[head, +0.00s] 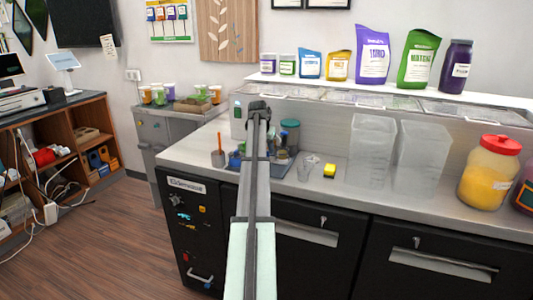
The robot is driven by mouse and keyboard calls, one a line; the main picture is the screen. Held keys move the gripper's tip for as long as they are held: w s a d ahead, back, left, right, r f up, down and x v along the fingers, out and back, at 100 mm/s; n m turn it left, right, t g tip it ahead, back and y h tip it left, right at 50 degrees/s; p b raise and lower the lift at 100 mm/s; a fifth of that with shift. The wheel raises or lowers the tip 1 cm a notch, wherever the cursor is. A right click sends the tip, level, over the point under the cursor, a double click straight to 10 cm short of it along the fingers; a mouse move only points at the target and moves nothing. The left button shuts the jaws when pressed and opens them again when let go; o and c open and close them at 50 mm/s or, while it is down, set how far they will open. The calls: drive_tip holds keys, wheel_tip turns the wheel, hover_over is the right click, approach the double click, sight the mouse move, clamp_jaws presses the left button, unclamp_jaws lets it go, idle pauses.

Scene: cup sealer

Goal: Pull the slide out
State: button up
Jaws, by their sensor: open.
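My gripper (259,104) is the small dark end of my long arm, over the counter near its back edge. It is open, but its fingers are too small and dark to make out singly. A pale grey upright box with a green mark (237,110) stands just behind and left of it; this may be the cup sealer, mostly hidden by my arm. A dark tray-like base with blue items (279,164) shows on both sides of my arm below. I cannot make out the slide itself or whether my gripper touches anything.
A shelf of pouches (373,55) runs behind.

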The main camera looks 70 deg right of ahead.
drive_tip(key=shift+x, duration=1.4)
clamp_jaws()
